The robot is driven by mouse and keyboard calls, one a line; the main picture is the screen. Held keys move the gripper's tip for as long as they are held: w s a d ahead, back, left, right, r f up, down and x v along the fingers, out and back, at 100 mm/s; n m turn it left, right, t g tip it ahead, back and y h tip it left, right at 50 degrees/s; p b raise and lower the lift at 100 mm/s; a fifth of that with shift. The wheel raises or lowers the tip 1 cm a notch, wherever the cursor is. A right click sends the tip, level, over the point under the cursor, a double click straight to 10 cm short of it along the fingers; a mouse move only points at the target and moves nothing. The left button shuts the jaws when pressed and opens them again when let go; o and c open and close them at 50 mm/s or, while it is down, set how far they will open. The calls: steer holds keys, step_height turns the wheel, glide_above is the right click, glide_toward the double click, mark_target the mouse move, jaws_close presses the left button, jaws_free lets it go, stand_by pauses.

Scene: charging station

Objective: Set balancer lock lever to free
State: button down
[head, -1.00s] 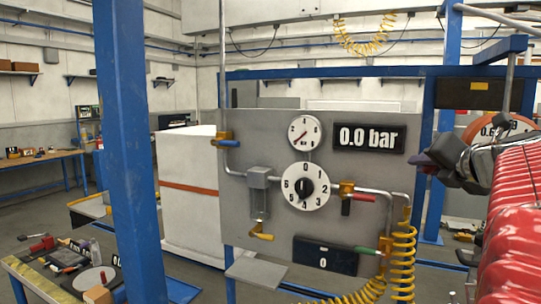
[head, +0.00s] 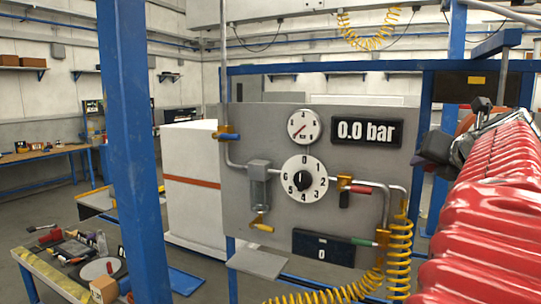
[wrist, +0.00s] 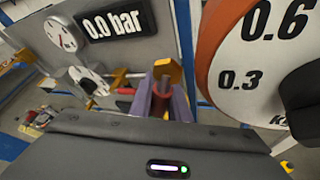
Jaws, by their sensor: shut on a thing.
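My gripper (wrist: 161,105) shows its purple jaws at the middle of the wrist view. They are shut on a dark red lever, which I take for the balancer lock lever (wrist: 161,88). A yellow block (wrist: 167,70) stands just beyond it. The lever's lower part is hidden between the jaws and behind the wrist housing. The balancer (wrist: 257,55), a white dial with an orange rim, is close on the right, marked 0.3 and 0.6. In the head view only a bit of its orange rim (head: 466,122) shows behind my arm. The lever cannot be made out there.
A grey panel (head: 225,190) carries gauges, a selector dial (head: 304,181) and a display reading 0.0 bar (head: 366,133). A yellow coiled hose (head: 400,245) hangs at its right. A blue post (head: 135,150) stands at the left, beside a cluttered bench (head: 45,275).

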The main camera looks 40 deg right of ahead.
steer(key=shift+w+f, duration=0.15)
steer(key=c, duration=2)
jaws_free()
steer(key=o, duration=0.3)
steer(key=shift+o, duration=0.2)
steer(key=shift+a, duration=0.1)
steer(key=v, duration=1.3)
steer(key=shift+s+a, duration=0.25)
steer(key=shift+c, duration=0.3)
